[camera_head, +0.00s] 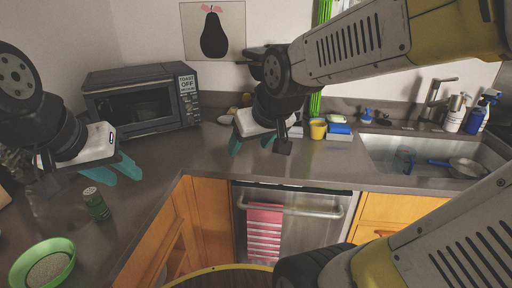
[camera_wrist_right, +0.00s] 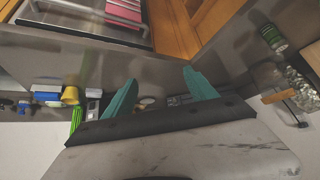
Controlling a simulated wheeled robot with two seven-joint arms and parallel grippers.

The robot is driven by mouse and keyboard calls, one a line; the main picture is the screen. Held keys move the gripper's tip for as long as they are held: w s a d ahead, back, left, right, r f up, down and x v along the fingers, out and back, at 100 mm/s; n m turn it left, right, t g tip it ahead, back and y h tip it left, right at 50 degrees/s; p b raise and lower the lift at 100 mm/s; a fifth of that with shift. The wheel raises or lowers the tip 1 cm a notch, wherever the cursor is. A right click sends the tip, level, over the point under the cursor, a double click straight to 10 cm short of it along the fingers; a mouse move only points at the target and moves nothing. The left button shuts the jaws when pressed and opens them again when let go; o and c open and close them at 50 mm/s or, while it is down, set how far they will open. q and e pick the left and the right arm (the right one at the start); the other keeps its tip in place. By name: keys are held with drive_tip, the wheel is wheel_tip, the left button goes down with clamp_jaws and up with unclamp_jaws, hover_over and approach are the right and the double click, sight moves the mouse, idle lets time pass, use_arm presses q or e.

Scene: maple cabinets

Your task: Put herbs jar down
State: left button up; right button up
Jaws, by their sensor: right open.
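The herbs jar (camera_head: 96,204), small with a green label and dark green lid, stands on the grey counter at the left in the head view. It also shows near the upper right of the right wrist view (camera_wrist_right: 272,38). My left gripper (camera_head: 128,172) is just above and right of the jar in the head view, apart from it, with its teal fingers spread and nothing seen between them. My right gripper (camera_head: 252,144) is open and empty above the counter near the corner, well away from the jar. Its spread fingers show in the right wrist view (camera_wrist_right: 160,92).
A green bowl (camera_head: 43,264) sits in front of the jar at lower left. A toaster oven (camera_head: 143,98) stands behind my left gripper. A yellow cup (camera_head: 318,129) stands along the back counter, and the sink (camera_head: 380,158) with a pan is at right. The counter (camera_head: 165,160) between the grippers is clear.

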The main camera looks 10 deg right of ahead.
drive_tip(key=s+d+r+m+g, duration=0.1)
drive_tip(key=s+d+m, duration=0.1)
drive_tip(key=s, duration=0.5)
drive_tip(key=shift+s+r, duration=0.15)
drive_tip(key=shift+r, duration=0.15)
